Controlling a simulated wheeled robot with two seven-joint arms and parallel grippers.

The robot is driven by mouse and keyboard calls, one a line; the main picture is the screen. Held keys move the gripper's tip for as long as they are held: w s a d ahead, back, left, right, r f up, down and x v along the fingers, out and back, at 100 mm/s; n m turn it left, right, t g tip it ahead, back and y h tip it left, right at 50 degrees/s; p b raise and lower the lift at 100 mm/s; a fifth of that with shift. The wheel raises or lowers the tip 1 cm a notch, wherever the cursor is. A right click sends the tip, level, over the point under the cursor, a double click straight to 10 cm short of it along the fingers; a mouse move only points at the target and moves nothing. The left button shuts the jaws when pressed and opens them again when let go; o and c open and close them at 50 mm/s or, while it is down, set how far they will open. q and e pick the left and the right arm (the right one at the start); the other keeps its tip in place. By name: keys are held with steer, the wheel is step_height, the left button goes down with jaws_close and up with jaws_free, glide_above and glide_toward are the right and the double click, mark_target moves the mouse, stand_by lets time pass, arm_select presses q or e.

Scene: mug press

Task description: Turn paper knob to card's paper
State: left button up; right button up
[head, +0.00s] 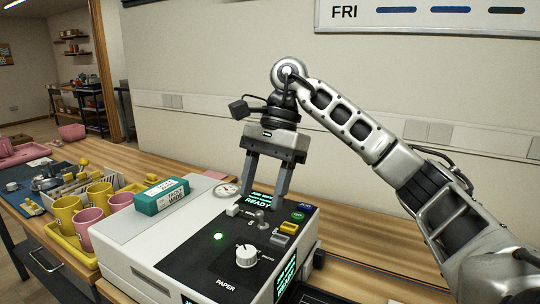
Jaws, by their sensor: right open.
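The paper knob (246,254) is a round white dial on the black top panel of the press (130,250), with "PAPER" printed below it. Its pointer direction and small setting labels are too small to read surely. My right gripper (264,202) is open and empty, fingers pointing down, behind the knob and apart from it. Its fingertips are near a small grey lever (262,217) and a lit display (258,201) reading "READY". I cannot make out a job card's paper setting. My left gripper is out of view.
A teal and white box (161,196) sits on the press's left top. Yellow and pink mugs (92,229) stand in a yellow tray to the left. Coloured buttons (290,228) and a gauge (226,190) lie near my gripper. The wooden counter behind is mostly clear.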

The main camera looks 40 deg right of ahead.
steer(key=p+v, duration=0.2)
steer(key=v, duration=0.3)
steer(key=shift+d+r, duration=0.15)
steer(key=shift+r, duration=0.15)
